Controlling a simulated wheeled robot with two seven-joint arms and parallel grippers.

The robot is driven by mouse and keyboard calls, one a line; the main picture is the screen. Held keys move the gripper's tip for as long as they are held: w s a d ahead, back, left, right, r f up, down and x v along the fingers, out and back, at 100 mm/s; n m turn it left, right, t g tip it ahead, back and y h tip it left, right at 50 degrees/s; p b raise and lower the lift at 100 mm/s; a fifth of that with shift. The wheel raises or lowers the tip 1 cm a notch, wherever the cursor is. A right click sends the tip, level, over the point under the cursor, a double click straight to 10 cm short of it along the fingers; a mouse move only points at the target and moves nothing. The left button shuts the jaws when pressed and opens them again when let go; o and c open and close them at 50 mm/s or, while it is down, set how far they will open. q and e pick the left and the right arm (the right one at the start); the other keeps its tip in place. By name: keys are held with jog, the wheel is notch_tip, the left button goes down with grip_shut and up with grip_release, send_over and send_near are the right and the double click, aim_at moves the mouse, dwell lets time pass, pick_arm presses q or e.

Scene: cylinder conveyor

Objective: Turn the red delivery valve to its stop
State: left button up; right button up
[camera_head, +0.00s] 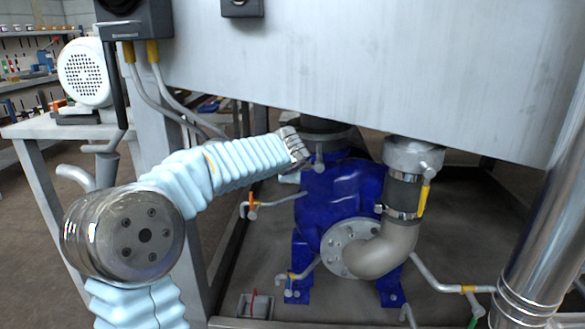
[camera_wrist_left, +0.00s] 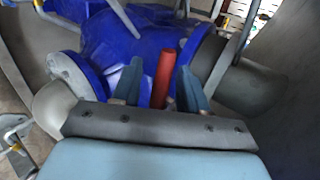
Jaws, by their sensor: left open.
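The red valve handle (camera_wrist_left: 163,78) shows in the left wrist view as a short red bar. It stands between the two blue-grey fingertips of my left gripper (camera_wrist_left: 160,82), with visible space on each side. The fingers are apart and not closed on it. In the head view my left arm reaches in from the left, and its wrist end (camera_head: 292,148) is at the upper left of the blue pump (camera_head: 340,195). The fingers and the red handle between them cannot be made out there. My right gripper is out of view.
A grey elbow pipe (camera_head: 385,250) with a yellow lever (camera_head: 423,199) stands right of my left wrist. A large metal tank (camera_head: 380,60) hangs low above it. Thin pipes and a small box with a red lever (camera_head: 254,302) are below. A shiny column (camera_head: 545,240) stands at right.

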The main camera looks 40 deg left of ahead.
pick_arm(q)
jog(key=p+v, duration=0.1)
jog(key=v, duration=1.3)
jog(key=shift+f, duration=0.15)
